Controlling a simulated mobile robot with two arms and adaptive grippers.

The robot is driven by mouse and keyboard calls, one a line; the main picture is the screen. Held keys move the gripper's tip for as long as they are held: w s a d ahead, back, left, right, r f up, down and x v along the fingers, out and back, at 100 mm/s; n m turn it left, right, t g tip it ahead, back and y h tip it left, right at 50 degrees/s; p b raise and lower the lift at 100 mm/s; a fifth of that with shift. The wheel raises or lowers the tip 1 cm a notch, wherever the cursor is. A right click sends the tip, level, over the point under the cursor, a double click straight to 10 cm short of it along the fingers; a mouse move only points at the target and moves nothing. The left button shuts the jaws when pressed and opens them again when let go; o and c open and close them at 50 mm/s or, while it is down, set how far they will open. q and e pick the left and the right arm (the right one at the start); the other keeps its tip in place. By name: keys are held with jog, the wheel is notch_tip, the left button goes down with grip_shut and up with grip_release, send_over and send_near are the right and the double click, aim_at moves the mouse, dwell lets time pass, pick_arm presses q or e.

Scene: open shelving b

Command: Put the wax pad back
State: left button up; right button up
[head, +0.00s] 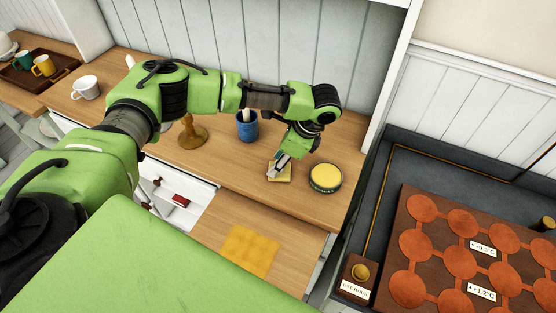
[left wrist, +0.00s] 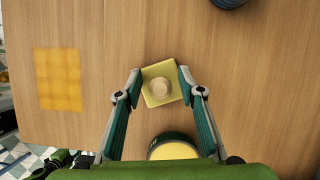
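A flat yellow square pad with a pale round knob, which I take to be the wax pad (left wrist: 151,99), is at the wooden counter. It also shows in the head view (head: 284,178). My left gripper (left wrist: 160,75) is over it, with one finger at each side of the square. The fingers stand apart, and the square sits slightly turned between them. I see no clear grip, and cannot tell whether the fingertips touch it. A round tin (head: 325,178) with a yellow top and dark green side stands just right of it. My right gripper is not in view.
An orange-yellow waffled square (head: 250,250) lies on the lower wooden surface in front. A blue cup (head: 246,128) and a wooden stand (head: 191,136) are behind. An open white drawer (head: 205,190) holds small items. A dark stand with copper discs (head: 461,222) is right.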

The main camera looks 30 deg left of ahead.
pick_arm(q)
jog(key=shift+r, duration=0.1)
jog(key=b+v, duration=0.3)
jog(key=v, duration=0.9)
jog(key=shift+r, duration=0.1)
dwell(0.3)
